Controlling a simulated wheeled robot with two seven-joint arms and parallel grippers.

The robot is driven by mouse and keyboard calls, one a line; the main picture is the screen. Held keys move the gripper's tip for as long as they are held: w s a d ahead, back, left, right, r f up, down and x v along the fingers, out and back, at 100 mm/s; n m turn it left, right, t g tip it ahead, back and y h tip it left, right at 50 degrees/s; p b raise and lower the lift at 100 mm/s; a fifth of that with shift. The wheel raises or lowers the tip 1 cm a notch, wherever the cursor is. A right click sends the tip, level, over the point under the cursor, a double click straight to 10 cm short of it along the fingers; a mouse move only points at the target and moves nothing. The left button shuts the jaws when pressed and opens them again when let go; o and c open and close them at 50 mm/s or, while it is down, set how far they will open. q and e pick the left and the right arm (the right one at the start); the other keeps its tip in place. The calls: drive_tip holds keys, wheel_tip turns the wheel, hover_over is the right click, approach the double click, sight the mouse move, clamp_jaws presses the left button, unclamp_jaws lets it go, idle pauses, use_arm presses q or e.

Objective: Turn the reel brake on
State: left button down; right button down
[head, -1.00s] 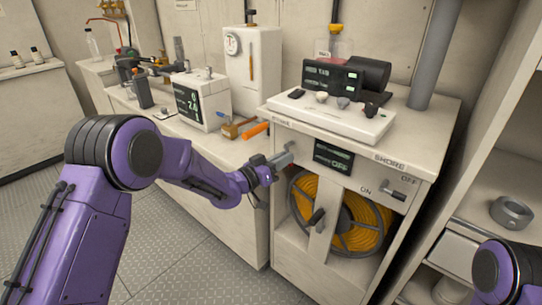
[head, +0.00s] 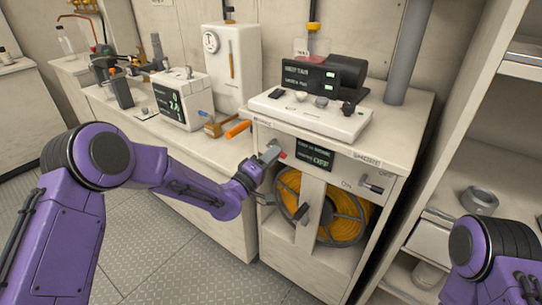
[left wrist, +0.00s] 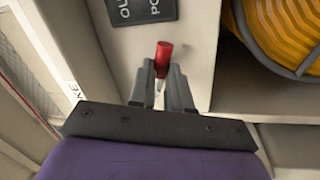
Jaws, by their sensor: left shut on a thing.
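The reel cabinet (head: 335,268) stands right of centre in the head view, with a hose reel (head: 338,222) of yellow-orange hose behind its front opening. A small red-tipped lever (head: 283,155) is on the upper left of its front, below a label that is hard to read. My left gripper (head: 268,160) is at this lever. In the left wrist view the red tip (left wrist: 163,56) sits between the fingers (left wrist: 164,82), which are shut on the lever. The lever's base is partly hidden. A dark display (head: 314,154) beside it reads OFF on its lower line. My right gripper is out of view.
A bench with tools adjoins on the left; open shelving stands at the right. The patterned floor ahead is clear.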

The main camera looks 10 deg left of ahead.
use_arm(q)
drive_tip(key=shift+s+d+r+n+t+y, duration=0.1)
drive_tip(key=shift+r+n+t+y, duration=0.1)
drive_tip(key=shift+n, duration=0.9)
drive_tip(key=shift+d+r+n+t+y, duration=0.1)
drive_tip(key=shift+r+n+y, duration=0.1)
drive_tip(key=shift+n, duration=0.9)
drive_tip(key=shift+p, duration=0.3)
drive_tip(key=c, duration=1.1)
unclamp_jaws()
drive_tip(key=b+v, duration=0.1)
drive_tip(key=v, duration=0.9)
drive_tip(key=shift+s+a+b, duration=0.1)
drive_tip(key=shift+s+b, duration=0.2)
